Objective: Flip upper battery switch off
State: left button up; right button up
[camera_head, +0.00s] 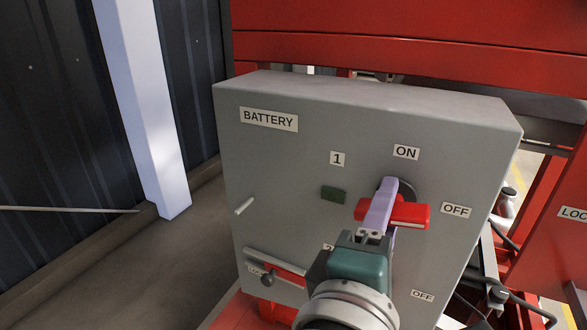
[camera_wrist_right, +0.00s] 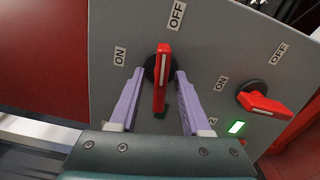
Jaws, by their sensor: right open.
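The upper battery switch, labelled 1, has a red handle (camera_head: 412,214) on the grey battery box (camera_head: 290,170). The handle lies level, with its end toward the OFF label (camera_head: 455,210). In the wrist view the red handle (camera_wrist_right: 160,92) also points toward its OFF label (camera_wrist_right: 176,15), with the ON label (camera_wrist_right: 120,56) off to the left. My right gripper (camera_head: 390,207) is open, with one lilac finger on each side of the handle. In the wrist view a gap shows between the fingers and the handle. My left gripper is not in view.
The upper indicator (camera_head: 333,194) is dark. In the wrist view, the lower switch's red handle (camera_wrist_right: 265,103) lies crosswise beside a lit green indicator (camera_wrist_right: 236,127). My right arm hides this switch in the head view. A small lever (camera_head: 244,205) sticks out at the box's left.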

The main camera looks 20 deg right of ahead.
grip_shut()
dwell(0.3)
jog(key=shift+f, duration=0.15)
